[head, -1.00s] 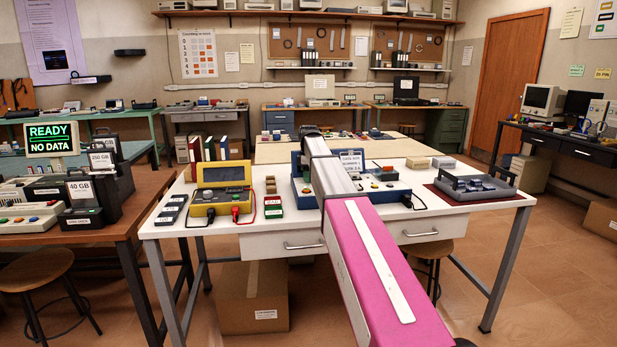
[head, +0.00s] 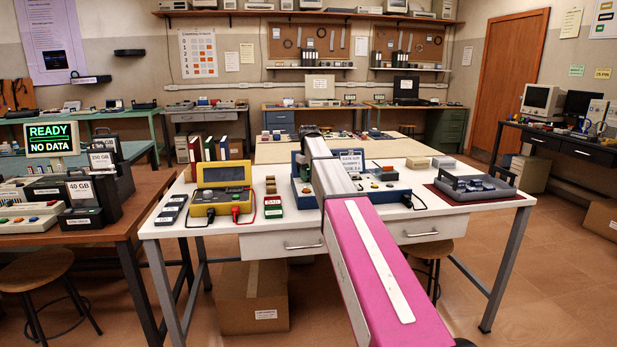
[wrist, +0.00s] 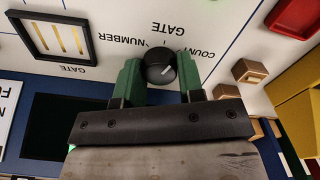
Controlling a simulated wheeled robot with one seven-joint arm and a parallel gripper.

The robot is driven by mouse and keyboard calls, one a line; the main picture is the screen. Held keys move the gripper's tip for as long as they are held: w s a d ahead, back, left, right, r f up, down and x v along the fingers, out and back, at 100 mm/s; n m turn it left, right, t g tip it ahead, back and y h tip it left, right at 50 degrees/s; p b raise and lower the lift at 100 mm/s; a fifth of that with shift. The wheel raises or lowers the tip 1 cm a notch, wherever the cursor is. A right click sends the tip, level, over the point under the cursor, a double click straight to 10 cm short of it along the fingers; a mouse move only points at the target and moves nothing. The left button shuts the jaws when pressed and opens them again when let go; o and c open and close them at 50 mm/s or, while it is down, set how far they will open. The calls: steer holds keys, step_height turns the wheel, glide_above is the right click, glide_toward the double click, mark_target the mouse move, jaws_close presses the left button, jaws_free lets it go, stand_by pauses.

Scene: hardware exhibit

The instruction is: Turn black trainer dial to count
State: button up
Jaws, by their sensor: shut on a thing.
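The black dial (wrist: 158,70) sits on the white panel (wrist: 222,20) of the trainer in the wrist view. My gripper (wrist: 160,64) has its green fingers on either side of the dial and is shut on it. A short white mark on the dial slants toward the upper right, on the side of the partly hidden COUNT lettering (wrist: 193,50). NUMBER (wrist: 122,44) is printed to the left and GATE above, all upside down. In the head view the blue-edged trainer (head: 307,194) stands on the white table, and my arm hides the dial.
A yellow meter (head: 222,193) stands left of the trainer on the white table (head: 275,222). A grey tray (head: 478,196) lies at the table's right end. In the wrist view, a black-framed panel (wrist: 50,35) and brass-coloured blocks (wrist: 248,71) flank the dial.

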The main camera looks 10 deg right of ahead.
steer(key=shift+m, duration=2.2)
steer(key=o, duration=0.9)
step_height(320, 180, up, 11)
steer(key=shift+f, duration=0.1)
steer(key=shift+s, duration=0.1)
